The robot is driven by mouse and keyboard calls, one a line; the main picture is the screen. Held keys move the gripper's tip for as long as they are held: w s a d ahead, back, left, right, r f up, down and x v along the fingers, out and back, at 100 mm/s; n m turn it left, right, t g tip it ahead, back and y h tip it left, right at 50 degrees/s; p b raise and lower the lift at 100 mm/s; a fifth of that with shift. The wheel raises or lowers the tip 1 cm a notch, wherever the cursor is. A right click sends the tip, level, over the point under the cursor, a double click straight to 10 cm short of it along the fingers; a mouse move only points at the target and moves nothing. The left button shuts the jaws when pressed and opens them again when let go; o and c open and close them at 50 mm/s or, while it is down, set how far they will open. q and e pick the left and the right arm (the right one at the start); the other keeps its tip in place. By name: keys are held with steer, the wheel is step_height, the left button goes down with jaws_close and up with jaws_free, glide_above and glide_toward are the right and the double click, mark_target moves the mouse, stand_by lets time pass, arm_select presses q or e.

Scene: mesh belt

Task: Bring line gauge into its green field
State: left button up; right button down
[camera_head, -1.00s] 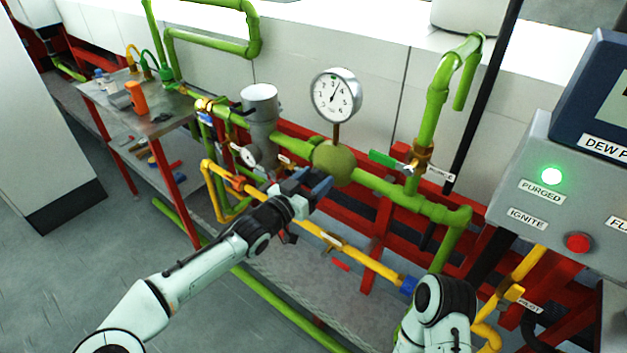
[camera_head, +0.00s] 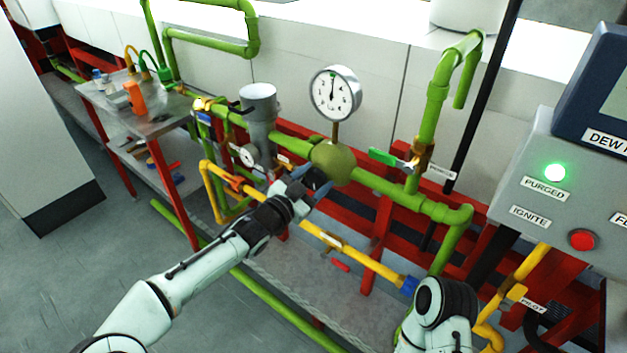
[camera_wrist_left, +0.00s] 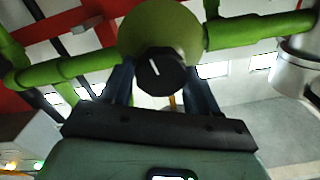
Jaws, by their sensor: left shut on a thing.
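The line gauge (camera_head: 335,93) is a round white dial in a silver rim on a stem above the green dome-shaped regulator (camera_head: 333,162). Its needle points about straight up in the head view. The green field is too small to judge whether the needle lies inside it. The regulator's black knob (camera_wrist_left: 160,73), with a white mark pointing up and slightly left, shows in the left wrist view. My left gripper (camera_head: 318,185) is shut on this knob, one finger on each side. In the head view the gripper hides the knob. My right gripper is out of view.
A yellow pipe (camera_head: 365,262) runs below my left gripper. A green-handled valve (camera_head: 383,158) sits right of the regulator. A grey control box (camera_head: 560,190) with a lit green lamp (camera_head: 554,172) stands at right. A small side table (camera_head: 150,122) stands at left.

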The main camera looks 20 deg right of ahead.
arm_select(q)
steer(key=o, duration=1)
steer(key=shift+c, duration=0.2)
steer(key=b+v, duration=0.1)
steer(key=v, duration=1.2)
steer(key=shift+s+a, duration=0.15)
steer(key=shift+a, duration=0.05)
